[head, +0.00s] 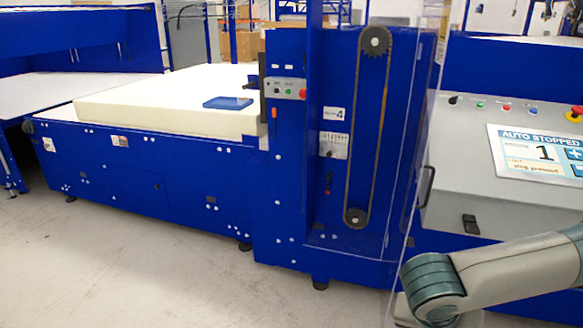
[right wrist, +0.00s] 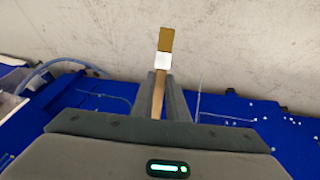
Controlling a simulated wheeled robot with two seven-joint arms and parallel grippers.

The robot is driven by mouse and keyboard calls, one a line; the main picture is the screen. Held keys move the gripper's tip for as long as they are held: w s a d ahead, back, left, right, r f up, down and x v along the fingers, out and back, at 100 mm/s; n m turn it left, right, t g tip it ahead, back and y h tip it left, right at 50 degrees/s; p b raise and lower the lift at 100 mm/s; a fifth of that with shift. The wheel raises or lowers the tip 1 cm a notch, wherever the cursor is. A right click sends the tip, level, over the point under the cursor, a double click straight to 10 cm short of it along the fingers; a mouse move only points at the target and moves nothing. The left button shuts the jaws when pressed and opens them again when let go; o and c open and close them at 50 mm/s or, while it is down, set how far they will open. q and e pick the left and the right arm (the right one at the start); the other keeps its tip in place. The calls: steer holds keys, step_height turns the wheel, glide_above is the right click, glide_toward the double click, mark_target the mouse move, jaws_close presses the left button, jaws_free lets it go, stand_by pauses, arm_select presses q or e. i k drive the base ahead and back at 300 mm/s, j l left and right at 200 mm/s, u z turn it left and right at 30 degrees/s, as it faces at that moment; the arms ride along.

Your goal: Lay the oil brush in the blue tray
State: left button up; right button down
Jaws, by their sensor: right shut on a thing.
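The oil brush (right wrist: 163,62) shows in the right wrist view, with a tan bristle end, a white band and a wooden handle. My right gripper (right wrist: 162,80) is shut on the handle, and the bristle end points away from the gripper. In the head view my right arm comes in at the lower right, but its gripper and the brush are out of sight. The blue tray (head: 228,102) lies on the cream foam block (head: 160,103) on the blue machine, well to the left of my right arm. My left gripper is in neither view.
A blue machine column (head: 335,150) with a chain and sprockets stands right of the foam. A clear panel (head: 418,120) stands beside it. A grey control console (head: 475,195) with a screen reading "AUTO STOPPED" is at the right. Grey floor (head: 130,250) is open at the front left.

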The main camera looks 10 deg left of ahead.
mark_target(226, 104)
steer(key=k+u, duration=0.1)
steer(key=u, duration=1.65)
steer(key=i+l, duration=0.15)
steer(key=i, duration=0.3)
steer(key=i+l, duration=0.15)
steer(key=i, duration=0.35)
steer(key=i+l, duration=0.15)
steer(key=i, duration=0.3)
steer(key=i+l, duration=0.2)
steer(key=i, duration=0.25)
steer(key=i+l, duration=0.15)
steer(key=i, duration=2.35)
steer(key=z, duration=0.5)
